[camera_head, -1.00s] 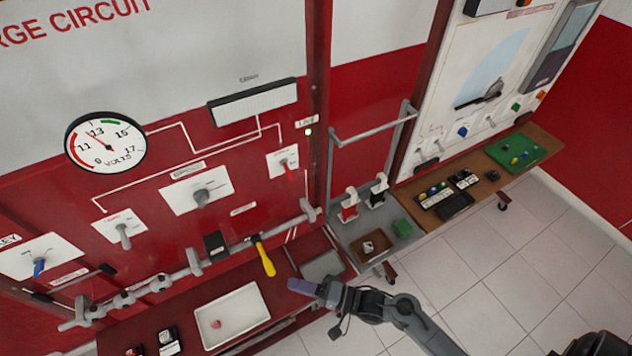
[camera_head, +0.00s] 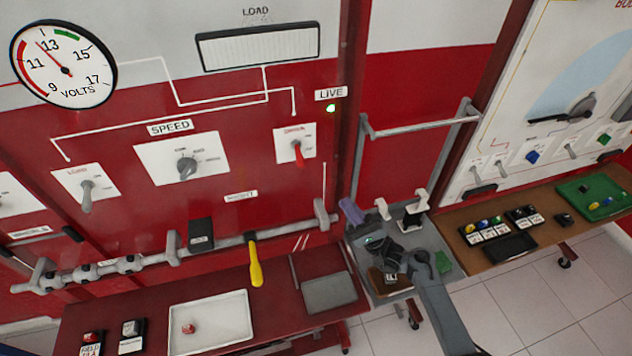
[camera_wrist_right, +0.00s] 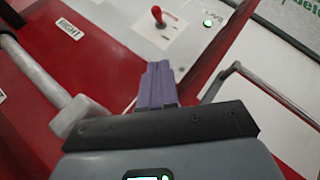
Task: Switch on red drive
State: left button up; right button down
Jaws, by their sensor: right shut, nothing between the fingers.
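The red drive switch (camera_head: 298,152) is a red lever on a white plate, at the right of the red panel in the head view. Its lever hangs downward there. It also shows at the top of the right wrist view as a red-knobbed lever (camera_wrist_right: 158,14). A green LIVE lamp (camera_head: 331,108) is lit up and right of it. My right gripper (camera_head: 350,210) is shut and empty, with purple fingers, below and right of the switch and apart from it. Its fingers show in the wrist view (camera_wrist_right: 158,84), pointing toward the switch plate. My left gripper is not in view.
A grey rail (camera_head: 140,264) runs along the panel below the switches, with a yellow-handled tool (camera_head: 255,268) hanging from it. A grey frame (camera_head: 420,126) stands right of the panel. A white tray (camera_head: 212,307) lies on the red shelf.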

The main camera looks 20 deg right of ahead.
jog(key=shift+d+r, duration=0.1)
dwell(0.3)
jog(key=p, duration=0.3)
send_near(299, 156)
jog(key=w+a+r, duration=0.1)
jog(key=w+r, duration=0.1)
jog(key=w, duration=0.1)
jog(key=shift+w+a+r+p, duration=0.1)
jog(key=shift+a+r+p, duration=0.1)
jog(key=shift+a+p, duration=0.1)
